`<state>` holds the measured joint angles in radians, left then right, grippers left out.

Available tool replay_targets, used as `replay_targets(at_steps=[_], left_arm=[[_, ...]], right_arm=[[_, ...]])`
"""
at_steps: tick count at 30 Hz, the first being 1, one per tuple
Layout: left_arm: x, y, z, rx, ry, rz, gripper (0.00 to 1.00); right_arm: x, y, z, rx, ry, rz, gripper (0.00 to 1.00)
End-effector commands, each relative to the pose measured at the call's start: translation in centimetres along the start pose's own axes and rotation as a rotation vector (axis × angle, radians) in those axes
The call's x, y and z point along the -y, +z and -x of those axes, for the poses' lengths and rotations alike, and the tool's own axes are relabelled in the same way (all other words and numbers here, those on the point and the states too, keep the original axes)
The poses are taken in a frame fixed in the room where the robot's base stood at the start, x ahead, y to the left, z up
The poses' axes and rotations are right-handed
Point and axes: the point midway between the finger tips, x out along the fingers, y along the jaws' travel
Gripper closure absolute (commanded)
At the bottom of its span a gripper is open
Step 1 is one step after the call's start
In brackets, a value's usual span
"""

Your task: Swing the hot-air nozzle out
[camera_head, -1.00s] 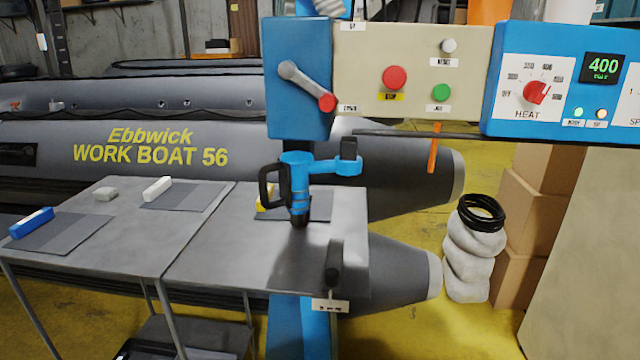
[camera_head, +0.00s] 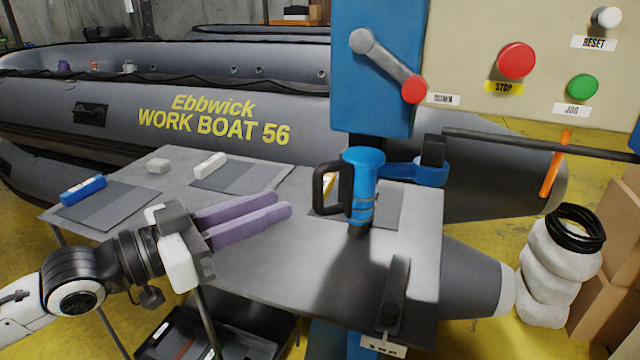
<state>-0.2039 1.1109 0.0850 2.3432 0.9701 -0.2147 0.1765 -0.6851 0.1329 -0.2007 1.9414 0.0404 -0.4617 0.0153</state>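The hot-air nozzle is a blue upright cylinder (camera_head: 364,180) with a dark tip, standing over the worktable beside the blue column. A black loop handle (camera_head: 325,188) sticks out on its left. A blue swing arm (camera_head: 425,172) joins it on the right to a dark pivot. My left gripper (camera_head: 284,204), with two purple fingers, is left of the handle and apart from it, above the table and pointing right. Its fingers lie close together in this view, with nothing seen between them; their gap cannot be judged. My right gripper is not in view.
The grey worktable (camera_head: 270,250) holds a blue block (camera_head: 83,190), pale blocks and dark sheets. A lever with a red knob (camera_head: 413,89) hangs on the blue column (camera_head: 350,110). A dark rod (camera_head: 520,143) and orange strip (camera_head: 554,165) are at right. The STOP button (camera_head: 516,61) is above.

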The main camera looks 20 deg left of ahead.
Motion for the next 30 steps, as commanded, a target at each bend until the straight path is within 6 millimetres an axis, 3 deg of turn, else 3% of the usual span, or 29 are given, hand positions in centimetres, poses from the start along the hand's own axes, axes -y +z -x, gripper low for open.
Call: replay_targets(at_steps=[21, 30], left_arm=[[-0.1, -0.1, -8.6, 0.000, 0.001, 0.001, 0.78], [-0.1, 0.1, -9.5, 0.003, 0.002, -0.003, 0.78]], right_arm=[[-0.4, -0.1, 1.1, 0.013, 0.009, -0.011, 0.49], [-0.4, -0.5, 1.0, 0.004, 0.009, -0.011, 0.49]])
